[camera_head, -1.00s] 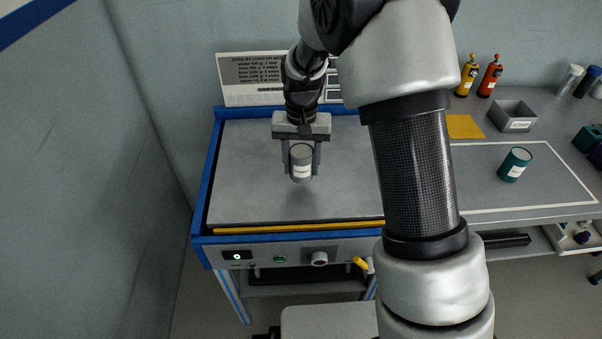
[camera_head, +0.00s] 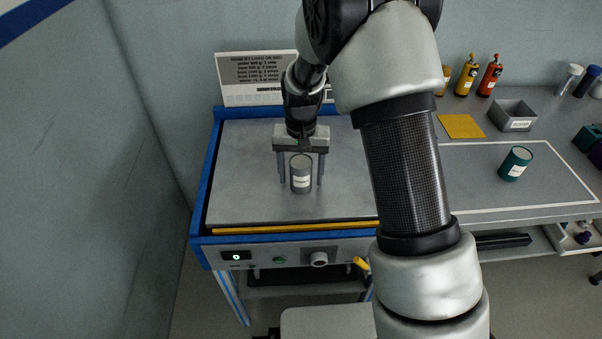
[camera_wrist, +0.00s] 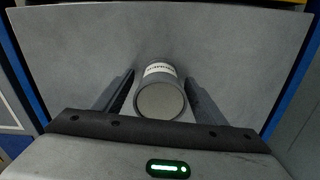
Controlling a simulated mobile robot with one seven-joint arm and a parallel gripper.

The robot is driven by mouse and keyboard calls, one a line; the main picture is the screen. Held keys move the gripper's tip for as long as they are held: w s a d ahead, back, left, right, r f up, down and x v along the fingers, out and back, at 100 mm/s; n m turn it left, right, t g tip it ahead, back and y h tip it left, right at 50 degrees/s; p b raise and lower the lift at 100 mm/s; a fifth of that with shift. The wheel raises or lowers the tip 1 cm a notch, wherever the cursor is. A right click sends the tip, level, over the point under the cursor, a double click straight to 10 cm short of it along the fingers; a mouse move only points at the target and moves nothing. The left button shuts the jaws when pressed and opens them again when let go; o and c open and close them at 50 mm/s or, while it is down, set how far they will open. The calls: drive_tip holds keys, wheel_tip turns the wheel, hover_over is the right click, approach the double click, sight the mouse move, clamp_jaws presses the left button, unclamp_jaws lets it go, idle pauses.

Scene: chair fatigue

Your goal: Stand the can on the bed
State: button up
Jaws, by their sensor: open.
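A grey can (camera_head: 301,174) with a white label stands upright on the grey bed (camera_head: 250,190) of the blue-framed machine. My gripper (camera_head: 301,182) is over the can with its fingers apart, one on each side. Gaps show between the fingers and the can. In the wrist view the can (camera_wrist: 161,97) sits between the open fingers (camera_wrist: 160,100), its round grey end facing the camera and its label partly visible. The bed (camera_wrist: 230,50) spreads around it.
A teal can (camera_head: 515,163) stands inside a white outline on the bench at right. A grey bin (camera_head: 513,115), a yellow pad (camera_head: 460,126) and several bottles are behind it. A sign (camera_head: 257,78) stands behind the bed. The bed around the can is clear.

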wheel_tip(320, 180, up, 12)
drive_tip(key=shift+f+p, duration=0.15)
drive_tip(key=shift+p, duration=0.8)
drive_tip(key=shift+s+d+r, duration=0.1)
drive_tip(key=shift+r, duration=0.55)
drive_tip(key=s+d+r+t, duration=0.3)
drive_tip(key=s+d+r, duration=0.3)
drive_tip(key=s+r, duration=0.65)
drive_tip(key=s+d+r+n+t, duration=0.1)
drive_tip(key=s+d, duration=0.3)
drive_tip(key=s, duration=0.7)
drive_tip(key=shift+s+d+r+t, duration=0.15)
drive_tip(key=shift+s+r+t, duration=0.1)
drive_tip(key=shift+r+t, duration=0.5)
drive_tip(key=shift+f, duration=0.1)
